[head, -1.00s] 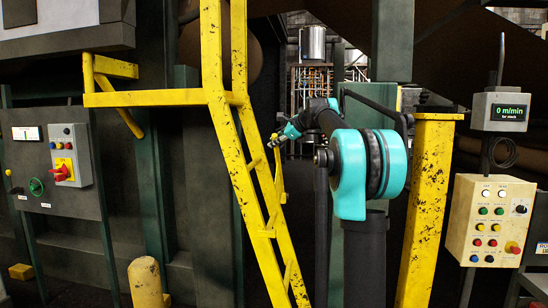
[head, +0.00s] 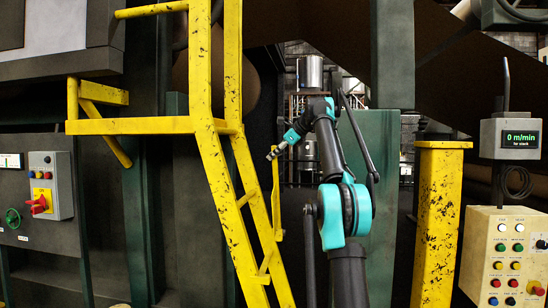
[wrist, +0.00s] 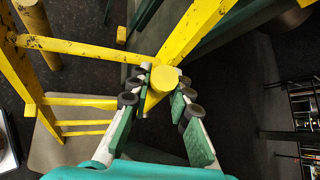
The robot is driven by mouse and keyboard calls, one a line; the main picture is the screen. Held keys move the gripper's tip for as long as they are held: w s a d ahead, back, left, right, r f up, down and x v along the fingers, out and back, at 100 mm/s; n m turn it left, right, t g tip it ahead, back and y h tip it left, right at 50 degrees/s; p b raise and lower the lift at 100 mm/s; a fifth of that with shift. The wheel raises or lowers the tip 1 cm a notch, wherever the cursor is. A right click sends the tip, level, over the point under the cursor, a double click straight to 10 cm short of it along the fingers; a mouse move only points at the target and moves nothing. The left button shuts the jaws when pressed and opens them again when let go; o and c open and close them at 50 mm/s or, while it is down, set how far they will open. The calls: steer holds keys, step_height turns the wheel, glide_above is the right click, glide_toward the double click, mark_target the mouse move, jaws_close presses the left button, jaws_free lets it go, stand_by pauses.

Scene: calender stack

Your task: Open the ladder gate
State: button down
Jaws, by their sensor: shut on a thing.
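The yellow ladder (head: 212,160), scuffed with dark marks, stands left of centre in the head view, with rails and rungs. At its right side is a thin upright yellow gate post (head: 276,185). My gripper (head: 272,153) is at the upper part of this post. In the wrist view my gripper (wrist: 163,100) has one finger on each side of the round-topped yellow gate post (wrist: 164,78) and is shut on it. Yellow bars run from there up and left. The gate's hinge and how far it stands open cannot be told.
A thick yellow post (head: 437,215) stands right of my arm. A button panel (head: 507,255) and a "0 m/min" display (head: 508,138) are at the far right. A control box with a red switch (head: 42,203) is at the left. Dark floor shows around the gripper.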

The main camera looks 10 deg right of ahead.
steer(key=shift+w+d, duration=0.15)
steer(key=shift+w, duration=0.2)
steer(key=c, duration=1.4)
jaws_free()
steer(key=shift+o, duration=0.2)
steer(key=shift+r, duration=0.1)
steer(key=s+d+r, duration=0.1)
steer(key=s+d, duration=0.9)
steer(key=shift+s+r, duration=0.15)
steer(key=shift+r, duration=0.2)
